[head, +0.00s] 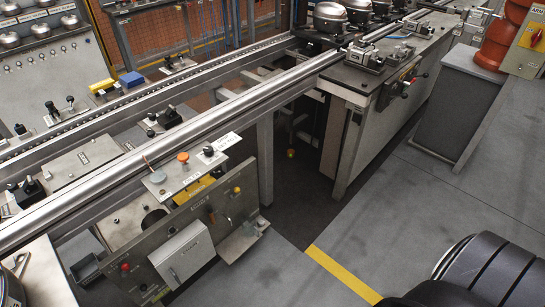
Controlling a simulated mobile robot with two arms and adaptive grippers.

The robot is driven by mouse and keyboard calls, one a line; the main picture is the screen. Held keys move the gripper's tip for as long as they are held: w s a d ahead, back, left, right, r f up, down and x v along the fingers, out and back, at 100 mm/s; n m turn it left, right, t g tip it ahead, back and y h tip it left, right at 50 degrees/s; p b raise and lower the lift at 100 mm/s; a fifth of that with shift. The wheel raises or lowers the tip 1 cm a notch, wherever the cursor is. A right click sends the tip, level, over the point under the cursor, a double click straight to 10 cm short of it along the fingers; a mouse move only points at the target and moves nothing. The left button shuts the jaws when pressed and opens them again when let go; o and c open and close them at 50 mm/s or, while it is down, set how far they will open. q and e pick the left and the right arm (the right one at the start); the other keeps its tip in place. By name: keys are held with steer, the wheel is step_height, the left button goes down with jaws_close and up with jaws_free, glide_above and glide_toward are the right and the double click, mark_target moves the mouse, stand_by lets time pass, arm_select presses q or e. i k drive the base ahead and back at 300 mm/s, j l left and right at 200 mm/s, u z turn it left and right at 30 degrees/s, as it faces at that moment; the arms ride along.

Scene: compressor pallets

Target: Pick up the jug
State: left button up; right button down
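No thing that I can clearly identify as the jug shows in the head view. A metallic round container (12,285) is cut off by the left edge at the bottom, and I cannot tell what it is. Neither my left nor my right gripper shows in this view.
A long conveyor rail (190,135) runs diagonally across the view. The grey control panel (205,215) stands below it. A workbench (370,80) and grey cabinet (460,110) stand at the right. Grey floor (390,220) with a yellow line (342,273) is clear.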

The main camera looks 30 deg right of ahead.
mark_target(250, 229)
steer(key=z, duration=0.75)
